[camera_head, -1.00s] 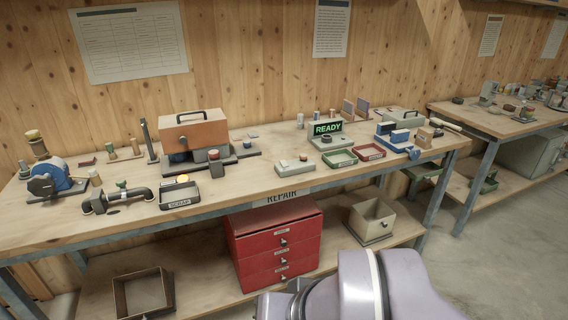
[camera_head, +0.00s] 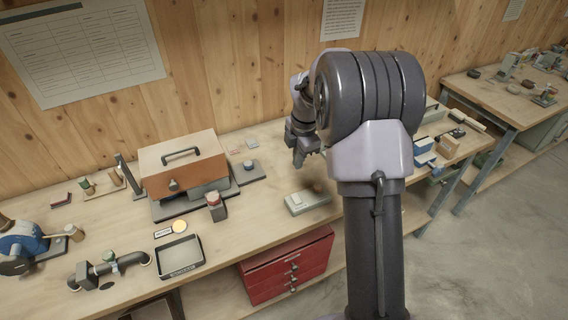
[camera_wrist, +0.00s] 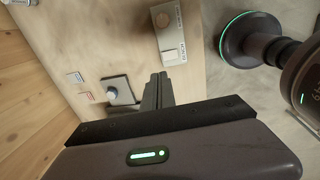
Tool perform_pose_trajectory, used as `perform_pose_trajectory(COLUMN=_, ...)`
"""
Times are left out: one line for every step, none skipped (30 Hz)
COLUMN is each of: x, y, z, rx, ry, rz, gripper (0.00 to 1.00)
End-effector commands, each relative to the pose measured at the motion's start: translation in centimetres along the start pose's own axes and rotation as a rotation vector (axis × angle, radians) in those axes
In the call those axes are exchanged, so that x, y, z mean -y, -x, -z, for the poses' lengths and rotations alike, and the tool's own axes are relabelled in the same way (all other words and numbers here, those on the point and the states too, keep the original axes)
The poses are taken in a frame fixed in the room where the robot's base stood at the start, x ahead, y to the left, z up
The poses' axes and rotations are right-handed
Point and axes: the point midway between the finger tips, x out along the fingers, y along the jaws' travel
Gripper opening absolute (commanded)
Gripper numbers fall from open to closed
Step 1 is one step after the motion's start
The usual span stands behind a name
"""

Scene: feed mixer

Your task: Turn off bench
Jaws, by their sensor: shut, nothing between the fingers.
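A small pale grey box (camera_head: 307,201) with a round brownish button (camera_head: 317,187) sits on the bench (camera_head: 215,258), right of the middle. In the wrist view the box (camera_wrist: 169,38) shows its button (camera_wrist: 162,20) and a white label (camera_wrist: 173,55) too blurred to read. My gripper (camera_head: 298,162) is shut and empty, above the bench behind the box and apart from it. Its fingers (camera_wrist: 157,90) point over the bench between the box and a dark plate with a grey knob (camera_wrist: 113,91). That knobbed plate also shows in the head view (camera_head: 248,172). The bench's READY display is hidden behind my arm.
A scrap tray (camera_head: 178,257) lies at the front. Red drawers (camera_head: 290,265) stand below. Small tags (camera_wrist: 75,77) lie near the wall.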

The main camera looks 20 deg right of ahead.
Motion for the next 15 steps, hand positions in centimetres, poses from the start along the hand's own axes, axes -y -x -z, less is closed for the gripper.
perform_pose_trajectory(x=0.0, y=-0.1, z=0.0, rx=0.000, ry=0.002, rz=0.001, gripper=0.00)
perform_pose_trajectory(x=0.0, y=-0.1, z=0.0, rx=0.000, ry=0.003, rz=0.001, gripper=0.00)
perform_pose_trajectory(x=0.0, y=-0.1, z=0.0, rx=0.000, ry=0.002, rz=0.001, gripper=0.00)
perform_pose_trajectory(x=0.0, y=-0.1, z=0.0, rx=0.000, ry=0.002, rz=0.000, gripper=0.00)
perform_pose_trajectory(x=0.0, y=-0.1, z=0.0, rx=0.000, ry=0.002, rz=0.000, gripper=0.00)
perform_pose_trajectory(x=0.0, y=-0.1, z=0.0, rx=0.000, ry=0.001, rz=0.000, gripper=0.00)
perform_pose_trajectory(x=0.1, y=-0.2, z=0.1, rx=0.000, ry=0.001, rz=0.000, gripper=0.00)
perform_pose_trajectory(x=0.1, y=-0.3, z=0.1, rx=0.000, ry=0.001, rz=0.001, gripper=0.00)
perform_pose_trajectory(x=0.1, y=-0.5, z=0.1, rx=-0.001, ry=0.001, rz=0.001, gripper=0.00)
perform_pose_trajectory(x=0.1, y=-0.8, z=0.1, rx=-0.001, ry=0.001, rz=0.002, gripper=0.00)
perform_pose_trajectory(x=0.1, y=-1.2, z=0.1, rx=-0.001, ry=0.001, rz=0.002, gripper=0.00)
perform_pose_trajectory(x=0.1, y=-1.9, z=0.1, rx=0.000, ry=0.002, rz=0.002, gripper=0.00)
perform_pose_trajectory(x=0.1, y=-2.5, z=0.1, rx=-0.001, ry=0.002, rz=0.002, gripper=0.00)
perform_pose_trajectory(x=0.2, y=-3.2, z=0.1, rx=-0.001, ry=0.002, rz=0.003, gripper=0.00)
perform_pose_trajectory(x=0.1, y=-4.1, z=0.1, rx=-0.001, ry=0.002, rz=0.003, gripper=0.00)
